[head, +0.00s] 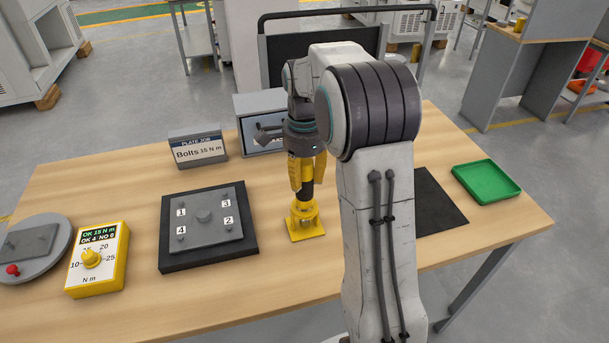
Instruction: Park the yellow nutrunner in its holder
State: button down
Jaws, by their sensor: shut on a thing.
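My gripper (307,186) points straight down over the table, just right of the bolt plate. It is shut on the yellow nutrunner (307,172), which is upright; a dark part of its body shows between the yellow parts at the gripper. Directly below is a yellow holder (306,228) with a square base standing on the table. The nutrunner's lower end meets the top of the holder; I cannot tell how deep it sits. My arm hides what lies just to the right.
A dark plate fixture (209,262) with numbered positions is left of the holder. A yellow torque box (97,262), a round grey stand (62,236) and a "Bolts 15 N m" sign (198,150) are further left. A grey box (259,107) stands behind; a black mat (436,200) and green tray (487,180) are right.

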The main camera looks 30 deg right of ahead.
jog(key=shift+f+b, duration=0.3)
jog(key=shift+f, duration=0.05)
dwell(0.7)
jog(key=c, duration=0.9)
grip_release()
jog(key=shift+o, duration=0.2)
notch_tip(320, 180, up, 12)
jog(key=shift+w+f, duration=0.15)
jog(key=shift+f, duration=0.05)
jog(key=shift+r, duration=0.2)
jog(key=shift+s+a+r+n, duration=0.15)
jog(key=shift+s+a+n, duration=0.05)
jog(key=shift+s+n, duration=0.15)
jog(key=s+a+f+n+t, duration=0.2)
jog(key=s+a+f+n, duration=0.1)
jog(key=s+n, duration=0.5)
jog(key=s+a+f+n+t, duration=0.2)
jog(key=s+a+n, duration=0.3)
jog(key=s+n, duration=0.4)
jog(key=s+f, duration=0.1)
jog(key=s, duration=0.3)
jog(key=shift+s+a+f+t, duration=0.15)
jog(key=shift+s+a+t, duration=0.15)
jog(key=shift+s+a, duration=0.1)
